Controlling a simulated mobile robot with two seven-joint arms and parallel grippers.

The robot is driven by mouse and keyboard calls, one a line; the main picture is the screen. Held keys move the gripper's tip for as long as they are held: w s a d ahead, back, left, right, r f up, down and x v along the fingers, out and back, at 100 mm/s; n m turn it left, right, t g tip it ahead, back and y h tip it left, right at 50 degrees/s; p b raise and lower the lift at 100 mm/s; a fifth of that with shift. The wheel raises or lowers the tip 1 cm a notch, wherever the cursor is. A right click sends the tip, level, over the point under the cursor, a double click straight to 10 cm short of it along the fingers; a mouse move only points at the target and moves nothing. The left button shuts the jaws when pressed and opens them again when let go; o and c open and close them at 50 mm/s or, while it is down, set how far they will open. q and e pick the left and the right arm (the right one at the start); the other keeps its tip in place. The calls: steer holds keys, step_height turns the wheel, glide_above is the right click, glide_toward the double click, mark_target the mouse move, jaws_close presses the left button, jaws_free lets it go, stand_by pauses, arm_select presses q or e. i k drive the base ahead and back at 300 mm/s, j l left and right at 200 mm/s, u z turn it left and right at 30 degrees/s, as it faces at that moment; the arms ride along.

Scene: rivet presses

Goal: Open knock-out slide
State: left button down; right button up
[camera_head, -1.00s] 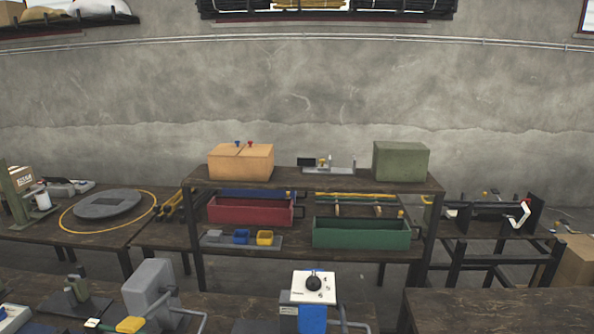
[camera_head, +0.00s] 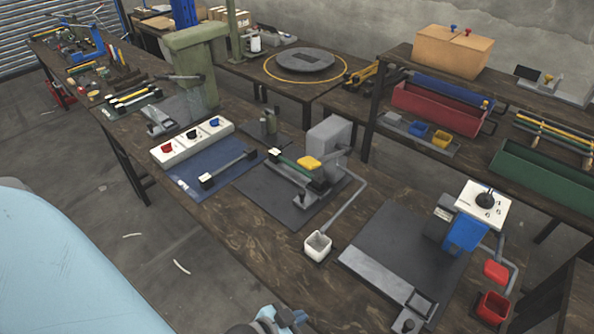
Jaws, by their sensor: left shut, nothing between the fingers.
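My left gripper (camera_head: 284,319) shows at the bottom edge, shut and empty, with its lower part cut off by the frame. It is apart from the presses on the dark wooden bench (camera_head: 245,225). Another has a blue body (camera_head: 464,237), a white panel with a black knob (camera_head: 483,204), a red pad (camera_head: 496,271) and a long grey flat rail (camera_head: 385,284). I cannot tell which part is the knock-out slide. My right gripper is not in view.
A green press column (camera_head: 197,65) rises behind. Bare wood lies before the grey-block press.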

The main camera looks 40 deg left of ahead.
mark_target(307, 196)
steer(key=k+j+u, duration=0.15)
steer(key=j+u, duration=0.2)
steer(key=k+j+u, duration=0.1)
steer(key=j+u, duration=0.2)
steer(key=j, duration=0.2)
steer(key=j+u, duration=0.35)
steer(key=j, duration=0.15)
